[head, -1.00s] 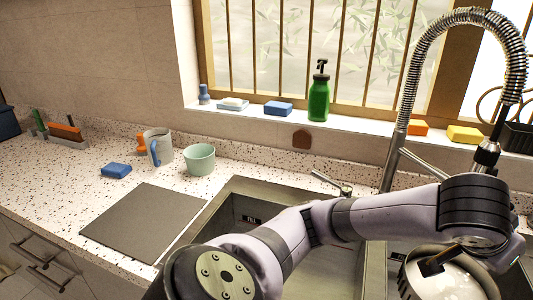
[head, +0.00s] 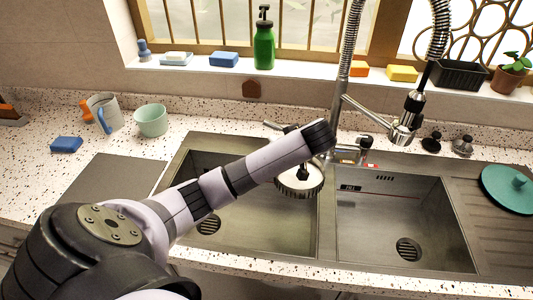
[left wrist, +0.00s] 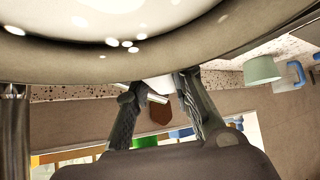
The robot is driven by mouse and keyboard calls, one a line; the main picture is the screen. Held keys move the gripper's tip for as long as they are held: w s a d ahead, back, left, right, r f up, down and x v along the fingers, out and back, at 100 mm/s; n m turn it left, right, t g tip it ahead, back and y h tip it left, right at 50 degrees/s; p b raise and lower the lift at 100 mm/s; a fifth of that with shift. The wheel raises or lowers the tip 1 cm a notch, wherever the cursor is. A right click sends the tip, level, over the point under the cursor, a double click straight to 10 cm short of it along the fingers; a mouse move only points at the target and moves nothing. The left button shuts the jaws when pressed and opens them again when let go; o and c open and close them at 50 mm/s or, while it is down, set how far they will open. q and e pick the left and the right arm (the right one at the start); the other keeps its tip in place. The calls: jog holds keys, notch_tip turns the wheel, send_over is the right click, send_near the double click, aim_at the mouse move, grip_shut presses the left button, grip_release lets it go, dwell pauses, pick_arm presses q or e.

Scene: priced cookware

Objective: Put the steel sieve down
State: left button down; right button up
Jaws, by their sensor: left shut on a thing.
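The steel sieve (head: 299,190), a round, pale piece with a ribbed side, hangs under my left gripper (head: 304,172) in the head view. It is over the back right of the left sink basin, near the divider. My forearm and wrist partly hide it. In the left wrist view the sieve's curved, shiny wall (left wrist: 150,45) fills the top. My left gripper (left wrist: 158,84) is shut on it, its two dark fingers reaching to its edge. My right gripper is not in view.
The right basin (head: 400,225) is empty. The tap (head: 405,130) stands behind the divider. A teal lid (head: 510,188) lies on the right drainer. A grey mat (head: 105,185), mint bowl (head: 151,120), mug (head: 106,112) and blue sponge (head: 66,145) are on the left counter.

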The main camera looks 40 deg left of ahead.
pick_arm(q)
jog(key=shift+n+g+y, duration=0.3)
jog(key=shift+n+g, duration=0.4)
jog(key=shift+n, duration=0.2)
jog(key=a+f+b, duration=0.1)
jog(key=f+b, duration=0.3)
jog(key=f, duration=0.3)
jog(key=s+a+f+b, duration=0.1)
jog(key=f+b, duration=0.4)
jog(key=f, duration=0.3)
jog(key=s+a+f+b, duration=0.1)
jog(key=f+b, duration=0.4)
jog(key=f, duration=0.2)
jog(key=shift+a+f, duration=0.25)
jog(key=shift+f, duration=0.15)
jog(key=shift+f, duration=0.55)
jog(key=shift+s+d+f+b, duration=0.1)
jog(key=shift+f+b, duration=0.2)
jog(key=shift+b, duration=0.05)
